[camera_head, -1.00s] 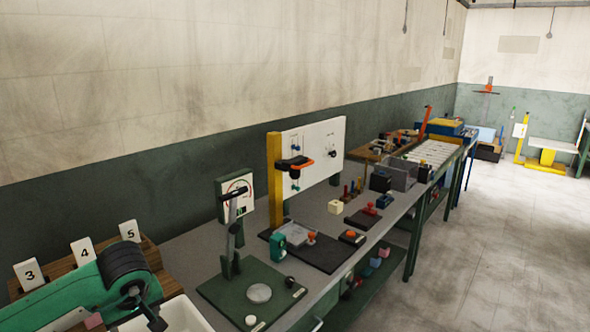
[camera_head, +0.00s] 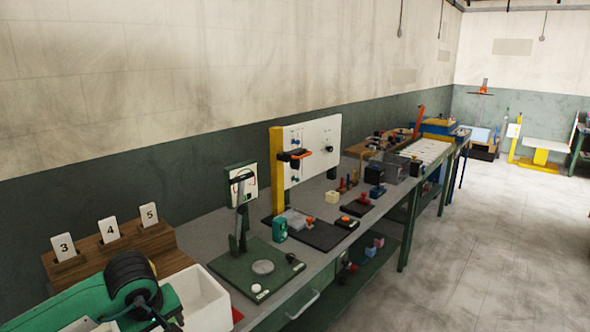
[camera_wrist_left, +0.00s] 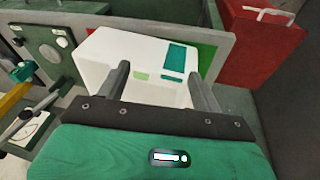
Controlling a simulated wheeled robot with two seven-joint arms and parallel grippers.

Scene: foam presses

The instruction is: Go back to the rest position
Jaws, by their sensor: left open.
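My left arm (camera_head: 110,300), green with a black ribbed joint, comes in at the lower left in the head view, beside a white bin (camera_head: 208,298). Its fingertips cannot be made out there. In the left wrist view my left gripper (camera_wrist_left: 158,74) has its two grey fingers spread apart with nothing held between them. A white box-like thing (camera_wrist_left: 105,50) with a teal patch lies beyond the fingers; I cannot tell whether they touch it. My right gripper is not in view.
A wooden rack (camera_head: 160,245) with number cards stands behind my arm. On the long bench are a green plate (camera_head: 225,275) with a post and dial, a white panel (camera_head: 310,150) and several small parts. The floor (camera_head: 500,260) to the right is clear. A red box (camera_wrist_left: 262,45) shows in the wrist view.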

